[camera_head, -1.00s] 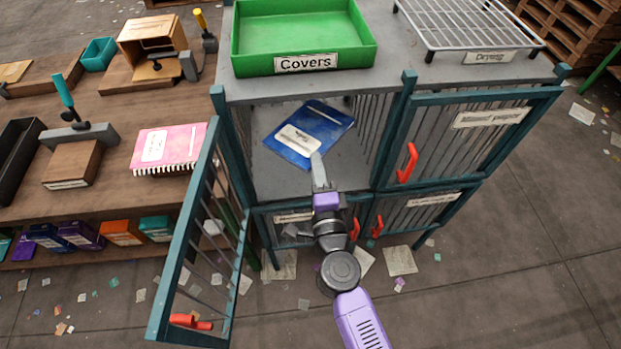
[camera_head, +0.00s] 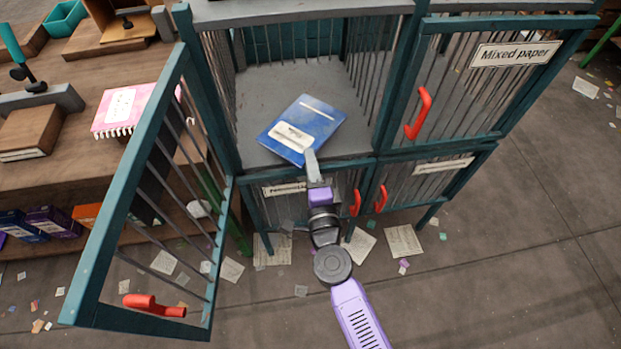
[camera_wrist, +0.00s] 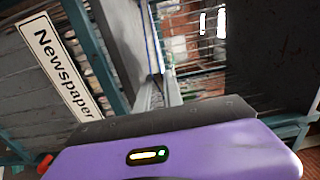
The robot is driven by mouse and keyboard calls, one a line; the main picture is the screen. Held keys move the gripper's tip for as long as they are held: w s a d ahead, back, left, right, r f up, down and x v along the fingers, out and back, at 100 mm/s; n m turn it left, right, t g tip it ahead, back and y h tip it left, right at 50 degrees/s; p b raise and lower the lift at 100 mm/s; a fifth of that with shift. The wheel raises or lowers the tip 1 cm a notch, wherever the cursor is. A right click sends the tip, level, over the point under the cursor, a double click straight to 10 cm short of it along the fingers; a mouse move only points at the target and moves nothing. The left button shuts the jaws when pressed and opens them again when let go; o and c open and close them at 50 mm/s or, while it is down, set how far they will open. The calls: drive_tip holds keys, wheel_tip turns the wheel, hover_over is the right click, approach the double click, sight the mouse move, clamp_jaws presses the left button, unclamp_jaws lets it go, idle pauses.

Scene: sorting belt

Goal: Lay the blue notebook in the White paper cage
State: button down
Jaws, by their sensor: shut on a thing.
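The blue notebook (camera_head: 322,115), with a pale label, is at the mouth of the open upper-left cage, over its grey floor (camera_head: 350,92). My gripper (camera_head: 310,158) is shut on its near edge. Whether the notebook touches the floor I cannot tell. In the wrist view my gripper (camera_wrist: 160,88) points into the cage, and the notebook shows at most as a thin blue edge. The cage's barred door (camera_head: 140,190) stands swung open to the left. No label reading White paper shows on this cage.
A closed cage marked Mixed paper (camera_head: 515,54) is to the right. Below the open cage is one labelled Newspaper (camera_wrist: 62,62). Red handles (camera_head: 418,113) stick out from the doors. A pink notebook (camera_head: 120,112) lies on the wooden bench at left.

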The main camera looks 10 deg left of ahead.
drive_tip(key=shift+f+b, duration=1.9)
drive_tip(key=shift+f, duration=0.3)
drive_tip(key=shift+f, duration=0.2)
drive_tip(key=c, duration=1.5)
unclamp_jaws()
drive_tip(key=shift+r, duration=0.1)
drive_tip(key=p+v, duration=0.1)
drive_tip(key=v, duration=1.1)
